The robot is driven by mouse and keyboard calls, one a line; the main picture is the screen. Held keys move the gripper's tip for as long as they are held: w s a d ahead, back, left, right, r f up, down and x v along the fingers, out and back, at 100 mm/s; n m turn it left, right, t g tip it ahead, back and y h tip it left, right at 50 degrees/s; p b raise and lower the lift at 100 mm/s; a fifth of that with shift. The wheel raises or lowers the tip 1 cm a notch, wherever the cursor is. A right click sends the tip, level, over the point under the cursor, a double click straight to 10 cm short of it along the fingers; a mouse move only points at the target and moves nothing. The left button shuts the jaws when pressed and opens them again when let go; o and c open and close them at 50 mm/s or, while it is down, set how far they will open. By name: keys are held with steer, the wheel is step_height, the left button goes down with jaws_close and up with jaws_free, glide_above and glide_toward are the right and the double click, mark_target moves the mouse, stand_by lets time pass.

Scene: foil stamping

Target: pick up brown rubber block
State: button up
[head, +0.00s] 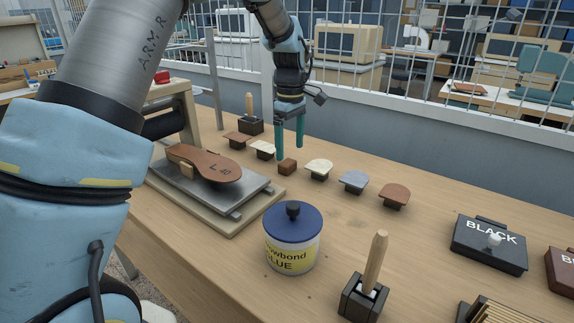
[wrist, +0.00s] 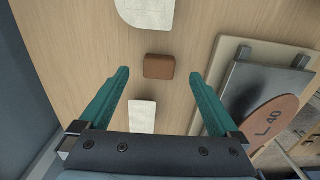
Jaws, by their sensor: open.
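The brown rubber block (head: 287,167) is a small brown cuboid lying on the wooden table, in a row with several small pieces on stands. In the wrist view the block (wrist: 159,66) lies flat just beyond my fingertips, centred between their lines. My gripper (head: 289,152) has two teal fingers pointing down above the table, close to the block and a little behind it. In the wrist view my gripper (wrist: 160,73) is open and empty, with the fingers wide apart.
Cream pieces (head: 319,167) (head: 263,149) stand on either side of the block. A stamping press with a sole (head: 205,165) on its metal plate is at left. A glue tin (head: 291,238) and a handled tool (head: 364,290) stand in front.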

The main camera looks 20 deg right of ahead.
mark_target(288, 162)
steer(key=shift+w+a+f+p, duration=0.15)
steer(key=shift+f+p, duration=0.4)
steer(key=shift+f, duration=0.75)
steer(key=shift+w+d+f+p, duration=0.1)
steer(key=shift+f+p, duration=0.4)
steer(key=shift+f, duration=0.8)
jaws_close()
step_height(288, 162, up, 10)
steer(key=b, duration=0.2)
steer(key=shift+b, duration=0.35)
